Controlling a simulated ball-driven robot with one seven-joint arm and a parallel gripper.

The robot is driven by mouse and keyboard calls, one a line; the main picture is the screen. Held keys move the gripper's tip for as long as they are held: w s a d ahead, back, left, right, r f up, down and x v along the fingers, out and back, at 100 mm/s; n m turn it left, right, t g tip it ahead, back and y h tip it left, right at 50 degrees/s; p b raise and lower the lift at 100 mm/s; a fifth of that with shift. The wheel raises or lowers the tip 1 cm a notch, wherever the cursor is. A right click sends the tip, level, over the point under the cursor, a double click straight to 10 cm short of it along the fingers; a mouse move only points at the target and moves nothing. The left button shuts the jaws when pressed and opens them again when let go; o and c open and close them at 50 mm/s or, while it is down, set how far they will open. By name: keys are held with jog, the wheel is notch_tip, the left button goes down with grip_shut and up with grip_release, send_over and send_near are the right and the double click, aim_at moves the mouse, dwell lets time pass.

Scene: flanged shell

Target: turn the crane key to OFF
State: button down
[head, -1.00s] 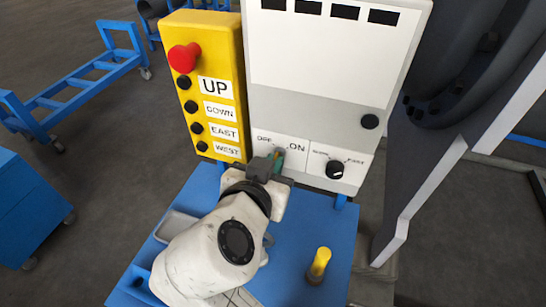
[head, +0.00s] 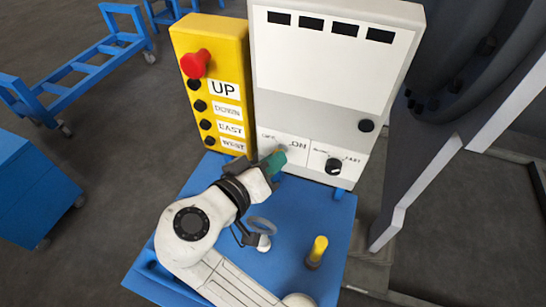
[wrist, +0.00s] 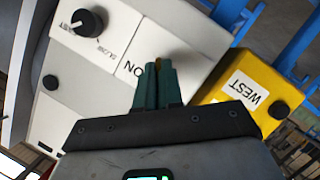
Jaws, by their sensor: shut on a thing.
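The white control box (head: 330,65) carries a panel with OFF and ON labels (head: 298,147); the ON label also shows tilted in the wrist view (wrist: 131,68). My gripper (head: 281,157) reaches in from the lower left, its green fingers at the panel just below and between the two labels. In the wrist view the fingers (wrist: 158,76) are close together, with a small brownish sliver, apparently the crane key (wrist: 164,63), between their tips. The gripper is shut on it. Most of the key is hidden, so its exact angle cannot be told.
A yellow button box (head: 212,85) with a red stop button (head: 195,63) stands close on the left. A black speed knob (head: 333,166) is just right of the labels. A yellow-topped post (head: 317,250) stands on the blue table (head: 285,212).

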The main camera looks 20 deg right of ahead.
jog(key=shift+n, duration=0.3)
dwell(0.4)
jog(key=c, duration=1.3)
grip_release()
jog(key=b+v, duration=0.2)
jog(key=v, duration=0.9)
jog(key=shift+w+f+b, duration=0.1)
jog(key=shift+f+b, duration=0.05)
jog(key=shift+b, duration=0.15)
